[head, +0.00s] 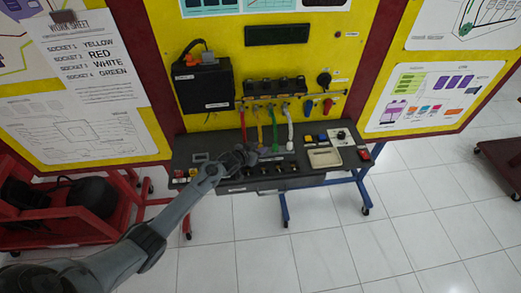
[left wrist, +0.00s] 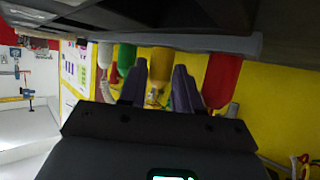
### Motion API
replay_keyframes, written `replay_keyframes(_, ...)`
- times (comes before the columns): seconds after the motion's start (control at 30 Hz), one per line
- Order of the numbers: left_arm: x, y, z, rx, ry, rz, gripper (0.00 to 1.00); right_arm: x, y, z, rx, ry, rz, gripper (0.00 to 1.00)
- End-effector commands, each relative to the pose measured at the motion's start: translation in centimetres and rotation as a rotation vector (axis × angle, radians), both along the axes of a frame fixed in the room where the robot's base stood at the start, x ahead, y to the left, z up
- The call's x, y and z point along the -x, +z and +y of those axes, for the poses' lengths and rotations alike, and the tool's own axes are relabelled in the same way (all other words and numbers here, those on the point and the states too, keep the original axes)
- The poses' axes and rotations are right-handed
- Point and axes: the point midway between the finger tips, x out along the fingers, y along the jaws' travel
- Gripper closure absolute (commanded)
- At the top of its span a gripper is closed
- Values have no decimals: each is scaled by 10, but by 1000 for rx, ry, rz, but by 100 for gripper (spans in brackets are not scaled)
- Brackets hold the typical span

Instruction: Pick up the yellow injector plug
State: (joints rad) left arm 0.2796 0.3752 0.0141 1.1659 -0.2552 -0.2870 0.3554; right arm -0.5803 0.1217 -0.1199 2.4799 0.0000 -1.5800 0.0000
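The yellow injector plug (left wrist: 160,62) hangs in the left wrist view with its lower end between the fingers of my left gripper (left wrist: 160,70). The two dark purple fingers stand apart, one on each side of it. Whether either finger touches it I cannot tell. In the head view the yellow cable (head: 260,125) runs down the panel, and my left gripper (head: 244,155) is at the console just below it. The gripper hides part of the plug area there. My right gripper is not in view.
A red plug (left wrist: 222,80) is close beside one finger; a green plug (left wrist: 126,58) and a white plug (left wrist: 105,54) are on the other side. The console (head: 330,170) has sockets, buttons and a tray. A black box (head: 204,87) is on the yellow panel.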

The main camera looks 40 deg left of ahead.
Motion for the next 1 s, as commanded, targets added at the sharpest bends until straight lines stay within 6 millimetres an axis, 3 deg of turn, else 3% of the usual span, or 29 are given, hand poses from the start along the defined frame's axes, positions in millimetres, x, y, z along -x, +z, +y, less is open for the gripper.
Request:
replay_keyframes(0.1, 0, 0, 0, 0, 0, 0, 71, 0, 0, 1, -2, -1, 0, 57)
replay_keyframes(0.3, 0, 0, 0, 0, 0, 0, 100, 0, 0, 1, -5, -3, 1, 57)
replay_keyframes(0.77, 0, 9, 0, -1, 0, -3, 100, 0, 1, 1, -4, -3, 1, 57)
replay_keyframes(1.0, 0, 42, 0, -1, 0, -5, 100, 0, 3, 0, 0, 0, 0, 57)
